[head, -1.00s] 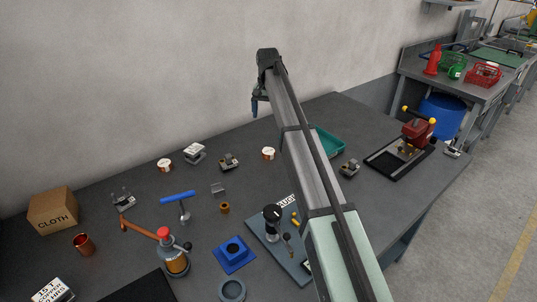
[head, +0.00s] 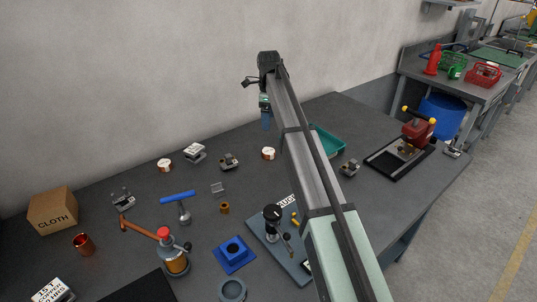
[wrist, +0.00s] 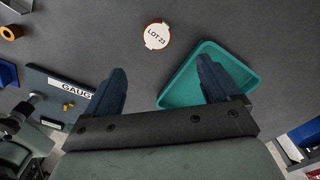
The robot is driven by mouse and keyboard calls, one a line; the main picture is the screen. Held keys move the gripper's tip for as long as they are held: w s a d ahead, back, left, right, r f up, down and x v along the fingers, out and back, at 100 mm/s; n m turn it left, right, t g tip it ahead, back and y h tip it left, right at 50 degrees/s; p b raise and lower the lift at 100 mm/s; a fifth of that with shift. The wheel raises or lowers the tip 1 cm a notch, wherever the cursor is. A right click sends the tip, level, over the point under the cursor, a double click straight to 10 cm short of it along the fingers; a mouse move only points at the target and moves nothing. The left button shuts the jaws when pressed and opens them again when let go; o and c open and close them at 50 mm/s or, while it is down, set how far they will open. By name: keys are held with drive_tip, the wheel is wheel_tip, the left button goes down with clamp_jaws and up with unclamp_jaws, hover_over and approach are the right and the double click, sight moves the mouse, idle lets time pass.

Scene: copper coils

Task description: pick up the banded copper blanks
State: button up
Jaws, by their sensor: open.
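Two short round pieces with white tops and copper-coloured edges, which look like the banded copper blanks, stand on the dark bench: one (head: 164,165) at back left, the other (head: 268,153) near the middle. The wrist view shows one of them (wrist: 157,36), marked LOT 23, ahead of the fingers and between their lines. My gripper (head: 266,121) hangs in the air behind the middle blank in the head view. In the wrist view my gripper (wrist: 161,88) is open, with nothing between its two blue fingers. It touches neither blank.
A teal tray (wrist: 176,95) lies partly behind the right finger, its inside looking empty where seen. A GAUGE board (wrist: 50,83) is at left. The head view shows a blue-handled tool (head: 178,197), a red-topped torch (head: 176,262) and a CLOTH box (head: 53,210).

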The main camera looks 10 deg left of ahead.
hover_over(268, 151)
drive_tip(key=shift+m, duration=0.4)
drive_tip(key=f, duration=0.8)
drive_tip(key=shift+w+f, duration=0.35)
drive_tip(key=shift+s+f, duration=0.15)
drive_tip(key=shift+f, duration=1.15)
drive_tip(key=shift+s+f, duration=0.15)
drive_tip(key=shift+f, duration=1.1)
drive_tip(key=c, duration=1.3)
drive_tip(key=shift+o, duration=0.2)
